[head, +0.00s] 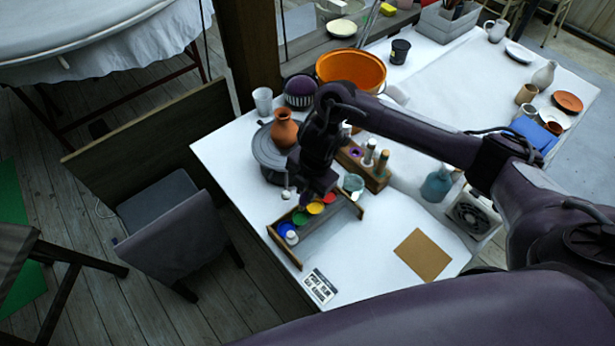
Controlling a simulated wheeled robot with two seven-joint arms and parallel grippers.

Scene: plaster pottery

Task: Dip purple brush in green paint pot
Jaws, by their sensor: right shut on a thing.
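My right gripper (306,188) hangs over the back left end of a wooden paint tray, beside the terracotta vase. It is shut on a thin thing, taken to be the purple brush, which the dark gripper almost wholly hides. I cannot make out its bristles. The green paint pot (301,217) stands in the tray's row of pots, just below the gripper in the picture. It is between the blue pot (285,228) and the yellow pot (315,207). I cannot tell whether the brush touches any paint. My left gripper is not in view.
The tray (343,234) also holds a red pot (329,198). A terracotta vase (284,129) stands on a grey wheel (266,152) close to the gripper. A wooden block (376,180) with bottles is to the right. A brown board (422,255) and a printed card (320,287) lie in front.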

